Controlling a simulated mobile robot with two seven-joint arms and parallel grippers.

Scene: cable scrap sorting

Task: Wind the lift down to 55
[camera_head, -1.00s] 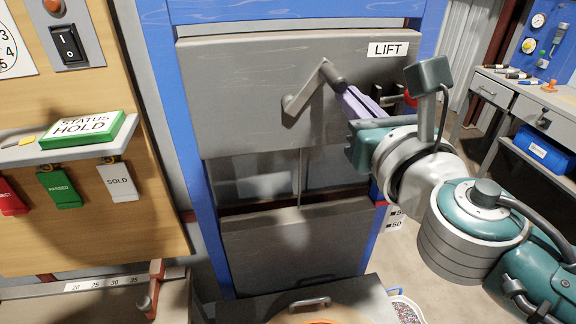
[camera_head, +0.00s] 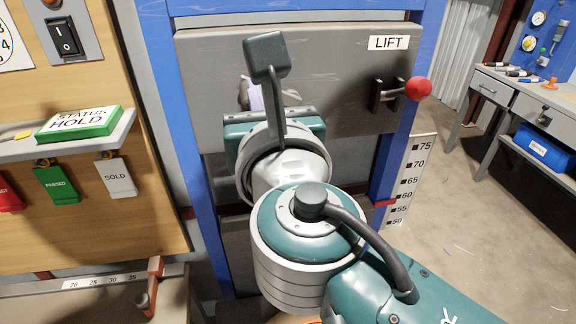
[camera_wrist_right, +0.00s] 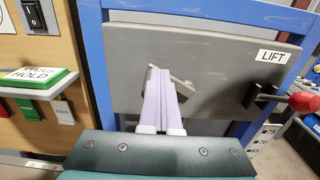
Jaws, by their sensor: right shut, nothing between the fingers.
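The grey lift panel (camera_head: 330,60) bears a LIFT label (camera_head: 389,42). My right gripper (camera_head: 250,92) is in front of the panel, its lilac fingers shut and empty. It covers most of the crank in the head view. In the right wrist view the fingers (camera_wrist_right: 157,75) overlap the grey crank (camera_wrist_right: 183,86), whose arm shows just right of them; contact cannot be told. A scale (camera_head: 412,175) running from 50 to 75 stands right of the frame. A red pointer (camera_head: 386,203) beside it appears between 55 and 60. My left gripper is not in view.
A lever with a red knob (camera_head: 418,89) sticks out at the panel's right. At left is a board with a switch (camera_head: 68,43), a green STATUS HOLD block (camera_head: 80,124) and hanging tags. A workbench (camera_head: 520,100) stands at right; the floor before it is mostly clear.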

